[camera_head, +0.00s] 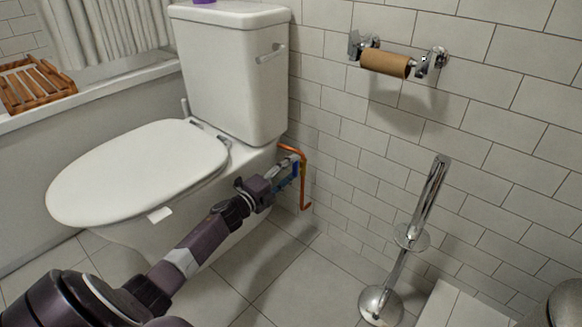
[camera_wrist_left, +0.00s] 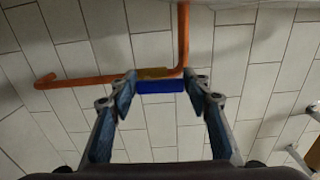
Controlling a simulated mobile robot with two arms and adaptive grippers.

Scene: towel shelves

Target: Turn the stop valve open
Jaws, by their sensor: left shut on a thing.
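The stop valve sits on an orange copper pipe (camera_head: 303,187) low on the wall beside the toilet. In the left wrist view the pipe (camera_wrist_left: 184,40) bends at the valve's brass body (camera_wrist_left: 154,73), with a blue handle (camera_wrist_left: 160,86) in front. My left gripper (camera_head: 287,172) reaches the valve from the front left. In the wrist view the left gripper's two fingertips (camera_wrist_left: 162,84) are at the two ends of the blue handle, shut on it. In the head view the fingers largely hide the valve. My right gripper is in neither view.
The white toilet (camera_head: 140,170) stands close to the left of my left arm. A chrome stand (camera_head: 412,235) is on the floor to the right, below a paper holder with a cardboard roll (camera_head: 386,63). Tiled floor (camera_head: 290,275) between them is clear.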

